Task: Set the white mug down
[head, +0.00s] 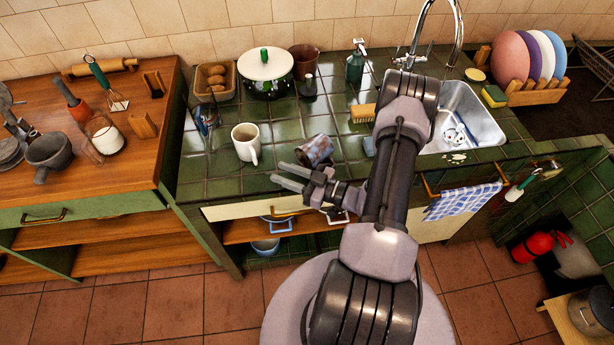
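The white mug (246,144) stands upright on the green tiled counter (210,165), left of centre, its handle toward the front edge. My gripper (283,175) is at the counter's front edge, to the right of and nearer than the mug. Its two fingers point left with a gap between them, and nothing shows in the gap. The gripper appears apart from the mug. Its height above the counter is hard to tell.
A patterned cup-like item (315,150) lies tilted just behind my gripper. A dark pot (266,74), a bread basket (215,80) and a brown cup (305,60) stand at the back. The sink (470,120) is right. Tiles around the mug are mostly clear.

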